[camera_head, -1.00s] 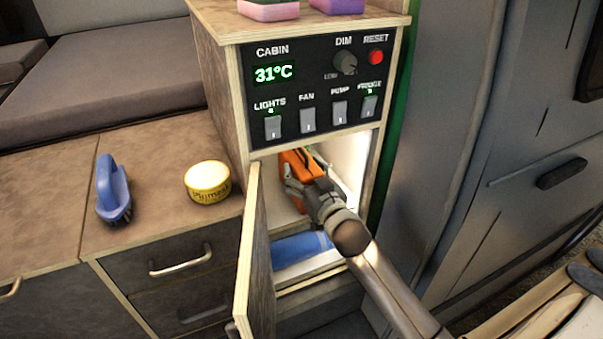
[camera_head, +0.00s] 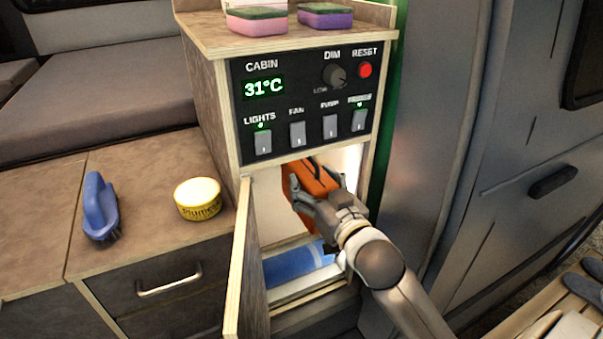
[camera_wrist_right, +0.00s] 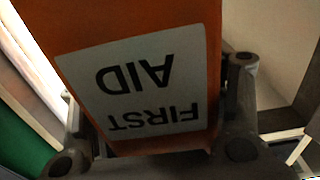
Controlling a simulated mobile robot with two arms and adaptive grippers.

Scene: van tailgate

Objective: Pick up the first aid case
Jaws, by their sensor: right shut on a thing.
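The first aid case (camera_head: 311,178) is an orange box in the open cabinet compartment under the switch panel. In the right wrist view the case (camera_wrist_right: 190,30) fills the middle, with a white label reading FIRST AID upside down. My right gripper (camera_head: 322,198) is shut on the case, with a finger on each side of it. The gripper and wrist hide part of the case in the head view. My left gripper is not in view.
The cabinet door (camera_head: 243,265) stands open to the left of my right arm. A blue roll (camera_head: 292,265) lies on the shelf below. The switch panel (camera_head: 300,95) is just above. A blue brush (camera_head: 100,207) and yellow tin (camera_head: 198,198) stand on the left counter.

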